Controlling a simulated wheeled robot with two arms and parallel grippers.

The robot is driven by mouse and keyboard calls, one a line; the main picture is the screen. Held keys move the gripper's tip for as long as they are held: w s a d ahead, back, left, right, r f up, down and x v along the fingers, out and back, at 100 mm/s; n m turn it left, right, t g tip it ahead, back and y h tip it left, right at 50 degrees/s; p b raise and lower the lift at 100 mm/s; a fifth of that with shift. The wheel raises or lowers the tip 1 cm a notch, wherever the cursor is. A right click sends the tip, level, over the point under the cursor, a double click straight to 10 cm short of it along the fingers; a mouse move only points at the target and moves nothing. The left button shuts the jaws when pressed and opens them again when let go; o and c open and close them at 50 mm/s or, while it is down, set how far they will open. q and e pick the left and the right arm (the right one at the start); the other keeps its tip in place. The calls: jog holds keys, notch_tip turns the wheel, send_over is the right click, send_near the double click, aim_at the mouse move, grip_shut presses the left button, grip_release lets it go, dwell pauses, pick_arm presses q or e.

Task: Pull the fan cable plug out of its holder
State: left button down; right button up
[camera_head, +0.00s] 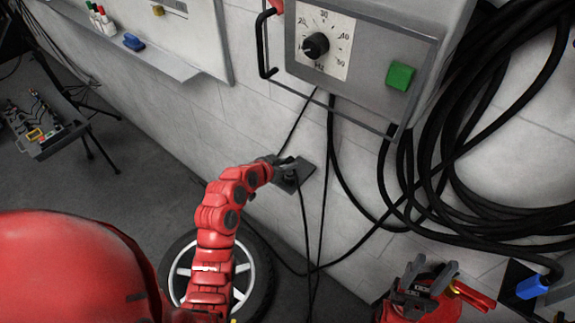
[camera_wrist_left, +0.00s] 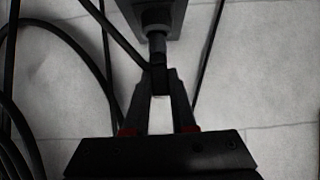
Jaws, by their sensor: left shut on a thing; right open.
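The holder (camera_head: 304,176) is a dark grey plate on the white wall, below the control box. My left gripper (camera_head: 285,164) reaches it from the left. In the left wrist view the holder (camera_wrist_left: 178,14) is at the top, and the dark fan cable plug (camera_wrist_left: 155,44) points down from it. My left gripper (camera_wrist_left: 160,82) is shut on the lower, narrow end of the plug. The plug appears to meet the holder; how deep it sits is hidden. My right gripper (camera_head: 432,278) is open and empty at the lower right.
A control box (camera_head: 372,68) with a dial and green button hangs above. Thick black cables (camera_head: 440,160) loop at the right. A blue connector (camera_head: 532,287) is at the lower right.

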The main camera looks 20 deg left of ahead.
aim_at(288, 161)
pick_arm(q)
jog(key=shift+r+p, duration=0.35)
jog(key=shift+r, duration=1.25)
